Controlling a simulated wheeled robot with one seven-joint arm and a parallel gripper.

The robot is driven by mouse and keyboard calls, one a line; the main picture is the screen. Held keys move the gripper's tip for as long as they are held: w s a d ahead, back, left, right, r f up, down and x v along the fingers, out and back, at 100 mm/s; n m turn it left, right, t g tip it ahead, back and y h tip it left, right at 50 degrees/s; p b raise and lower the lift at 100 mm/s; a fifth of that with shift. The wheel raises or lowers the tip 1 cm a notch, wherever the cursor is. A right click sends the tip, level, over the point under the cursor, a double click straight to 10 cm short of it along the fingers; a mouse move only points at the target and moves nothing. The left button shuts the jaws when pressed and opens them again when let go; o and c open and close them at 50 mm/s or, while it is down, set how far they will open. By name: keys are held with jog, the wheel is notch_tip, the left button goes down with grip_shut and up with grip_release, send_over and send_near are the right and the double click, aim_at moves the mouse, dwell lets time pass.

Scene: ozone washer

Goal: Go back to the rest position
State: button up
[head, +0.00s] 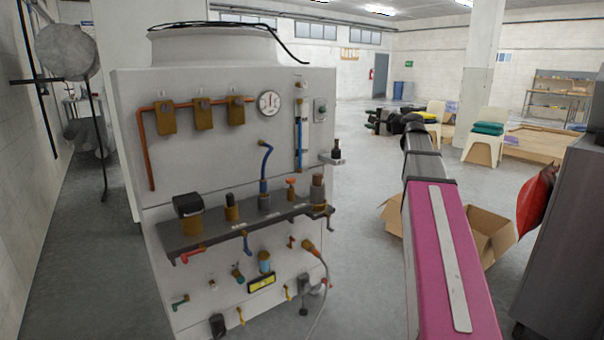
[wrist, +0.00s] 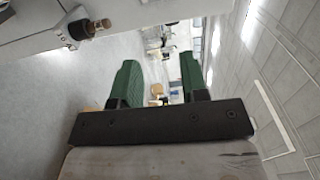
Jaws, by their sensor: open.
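The ozone washer (head: 222,90) is a tall pale cabinet with a round top, left of centre in the head view. Its front carries orange pipes with brass blocks, a round gauge (head: 269,103), a shelf of valves (head: 215,232) and small coloured taps. My pink arm link rises right of it. My gripper (wrist: 159,80) shows in the wrist view with two green fingers spread apart and nothing between them. A pale panel edge with a dark and brass knob (wrist: 88,28) is at the upper left there, apart from the fingers. The gripper is hard to make out in the head view.
An open cardboard box (head: 492,236) stands on the floor right of my arm. A grey cabinet (head: 565,240) and a red bag (head: 536,200) are at the right edge. Chairs (head: 484,150) and a pillar (head: 483,70) stand farther back. Open floor lies between.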

jog(key=s+a+f+n+g+h, duration=0.1)
jog(key=s+a+f+n+g, duration=0.15)
jog(key=f, duration=0.85)
jog(key=s+a+f+n+g+h, duration=0.1)
jog(key=s+a+f+g+h, duration=0.2)
jog(key=f, duration=0.8)
jog(key=s+a+f+n+g, duration=0.2)
jog(key=s+f, duration=0.2)
jog(key=f, duration=0.7)
jog(key=s+d+f+n+g+h, duration=0.1)
jog(key=s+f+n+g+h, duration=0.4)
jog(key=s+f, duration=1.5)
notch_tip(320, 180, down, 2)
jog(key=shift+d+f+g+h, duration=0.1)
jog(key=shift+d+g+h, duration=0.05)
jog(key=shift+g+h, duration=0.8)
jog(key=shift+n, duration=0.25)
